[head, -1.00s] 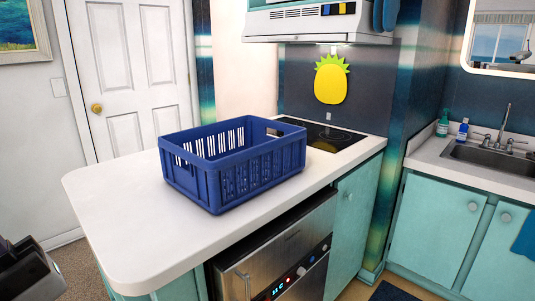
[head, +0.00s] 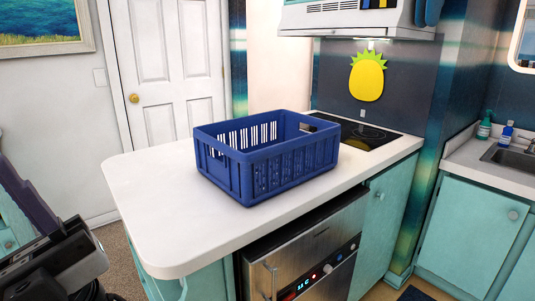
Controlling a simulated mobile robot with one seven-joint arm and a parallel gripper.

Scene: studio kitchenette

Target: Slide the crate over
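A blue plastic crate (head: 300,168) with slotted sides stands upright on the white countertop (head: 165,215). It sits near the middle of the counter, with its far right end close to the black cooktop (head: 362,133). The part of the crate's inside that shows looks empty. My gripper (head: 50,262) is at the lower left edge of the head view, beyond the left end of the counter and well apart from the crate. It is dark and partly cut off, and its fingers cannot be made out clearly.
Bare counter lies left of and in front of the crate. An oven (head: 305,255) is below the counter's front edge. A range hood (head: 360,18) hangs above the cooktop. A sink counter (head: 475,165) with two bottles is at the right. A white door (head: 170,75) is behind.

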